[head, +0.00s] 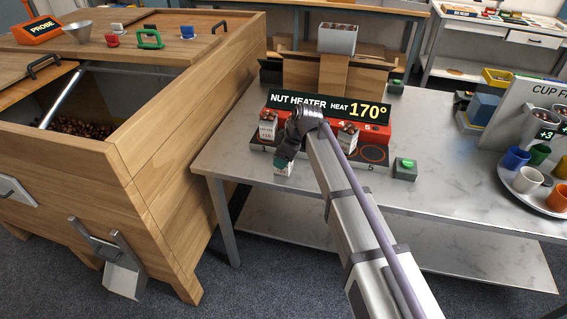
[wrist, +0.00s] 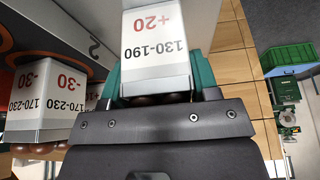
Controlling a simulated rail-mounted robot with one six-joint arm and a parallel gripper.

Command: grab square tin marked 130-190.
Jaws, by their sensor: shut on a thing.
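The square white tin marked 130-190 with a red +20 (wrist: 155,52) is upside down in the wrist picture, between the teal fingers of my gripper (wrist: 157,78). My gripper is shut on it. Brown chestnuts show at its open end. In the head view my gripper (head: 286,155) is at the front edge of the nut heater, and the tin (head: 283,170) shows only partly below it. A second tin, marked 170-230 with -30 (wrist: 38,98), stands close beside it at left in the wrist view.
The red nut heater (head: 376,127) shows 170° and carries two tins, at left (head: 268,128) and right (head: 348,134). A green-button box (head: 404,168) is to its right. A tray of cups (head: 535,195) stands further right. The wooden chestnut bin (head: 170,130) is at left.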

